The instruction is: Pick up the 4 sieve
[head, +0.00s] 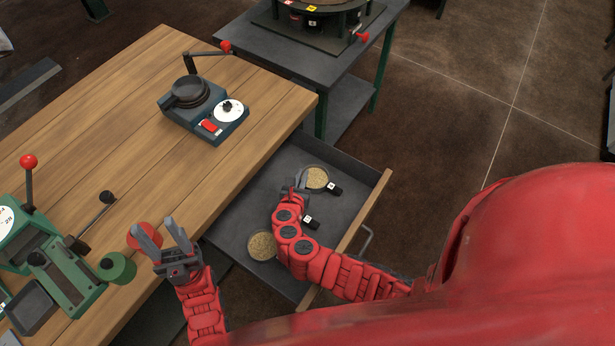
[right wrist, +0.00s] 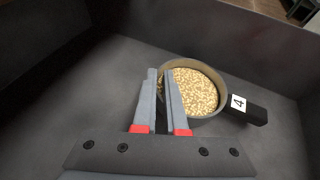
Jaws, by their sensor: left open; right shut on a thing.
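The 4 sieve (right wrist: 198,92) is a round pan of pale grain with a black handle and a white "4" label. It lies in the open drawer, and in the head view the far sieve (head: 317,178) appears to be this one. My right gripper (head: 299,184) is at its left rim; in the right wrist view its fingers (right wrist: 161,74) are shut on the rim, partly hiding it. My left gripper (head: 157,227) is open and empty, above the wooden table's front edge.
A second sieve (head: 262,246) lies nearer in the drawer (head: 352,182), its handle partly behind my right arm. The wooden table (head: 130,110) carries a blue-grey device (head: 205,112) and a green machine (head: 65,275). A metal table (head: 262,40) stands behind.

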